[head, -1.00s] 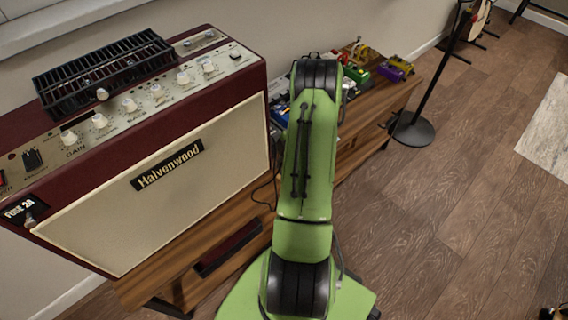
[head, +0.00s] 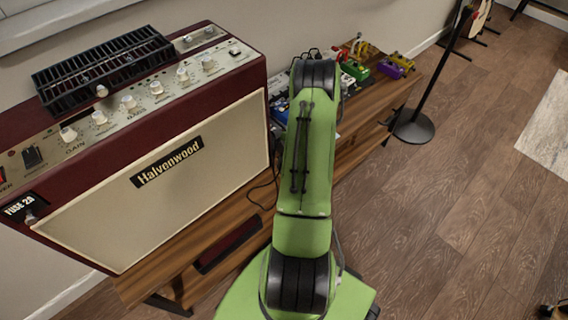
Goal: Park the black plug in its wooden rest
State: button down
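I cannot make out the black plug or its wooden rest in the head view. My green arm stands in the middle of the picture and covers part of the wooden bench (head: 222,218). My gripper does not show; it is hidden behind the arm or out of the picture. A thin black cable (head: 262,196) hangs over the bench beside the amplifier, left of my arm. What it leads to is hidden.
A dark red Halvenwood amplifier (head: 185,195) with a black grille on top fills the left. Several pedals, among them a green one (head: 355,70) and a purple one (head: 398,63), sit at the bench's far end. A black stand base (head: 413,127) is on the wooden floor.

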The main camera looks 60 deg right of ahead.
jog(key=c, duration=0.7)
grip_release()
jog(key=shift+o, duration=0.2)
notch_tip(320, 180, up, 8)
jog(key=p, duration=0.4)
jog(key=shift+p, duration=0.4)
